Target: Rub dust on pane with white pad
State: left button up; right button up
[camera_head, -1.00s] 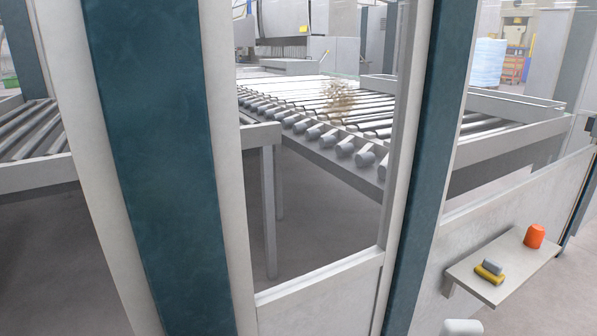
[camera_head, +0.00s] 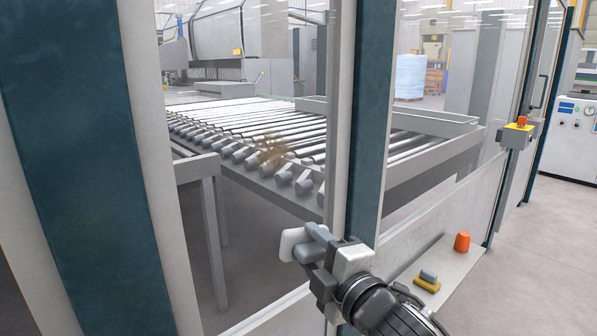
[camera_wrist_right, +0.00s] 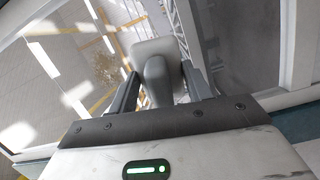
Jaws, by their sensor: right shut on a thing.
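A patch of brown dust (camera_head: 272,150) shows on the clear pane (camera_head: 240,260), in front of the roller table seen through it. The dust also shows in the right wrist view (camera_wrist_right: 106,72), left of the pad. My right gripper (camera_head: 312,250) is shut on the grey handle of the white pad (camera_head: 291,243). In the wrist view the pad (camera_wrist_right: 150,48) stands out ahead of the fingers, with the handle between them. In the head view the pad is below and slightly right of the dust. Whether it touches the pane cannot be told. My left gripper is not in view.
A teal post with pale frame (camera_head: 372,120) stands right of the pane. A small shelf (camera_head: 452,262) at the lower right holds an orange container (camera_head: 462,242) and a yellow-and-grey block (camera_head: 427,282). A red-button box (camera_head: 517,132) sits farther right.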

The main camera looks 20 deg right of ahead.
aim_at(254, 162)
notch_tip(254, 162, up, 12)
jog(key=w+a+m+y+p, duration=0.1)
jog(key=a+m+y+p, duration=0.15)
jog(key=m+y, duration=0.2)
jog(key=shift+g+h, duration=0.25)
jog(key=shift+g, duration=0.15)
jog(key=shift+x, duration=2.9)
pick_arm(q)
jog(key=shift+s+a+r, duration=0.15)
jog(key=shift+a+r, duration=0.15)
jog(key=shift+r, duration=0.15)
pick_arm(e)
jog(key=shift+w+d, duration=0.1)
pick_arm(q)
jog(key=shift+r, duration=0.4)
pick_arm(e)
jog(key=shift+x, duration=0.9)
